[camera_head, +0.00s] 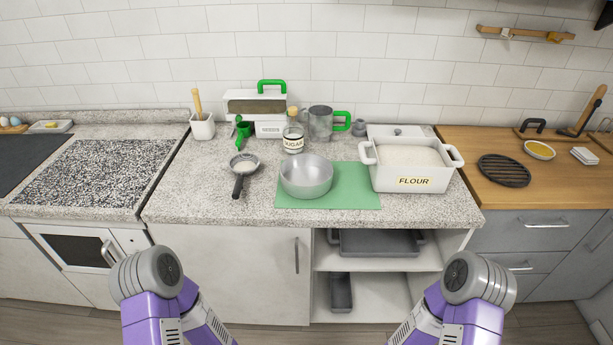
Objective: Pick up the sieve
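A small round sieve (244,161) with a pale mesh or filling lies on the speckled counter, left of the metal bowl. Its dark handle (238,187) points toward the counter's front edge. My two arms show only as purple and grey links at the bottom left and bottom right. Neither gripper is in view, and nothing touches the sieve.
A metal bowl (306,177) stands on a green mat (352,187). A flour bin (414,179) is to the right. A sugar jar (293,137), a green scoop (243,130) and a white pot (202,128) stand behind. The counter left of the sieve is clear.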

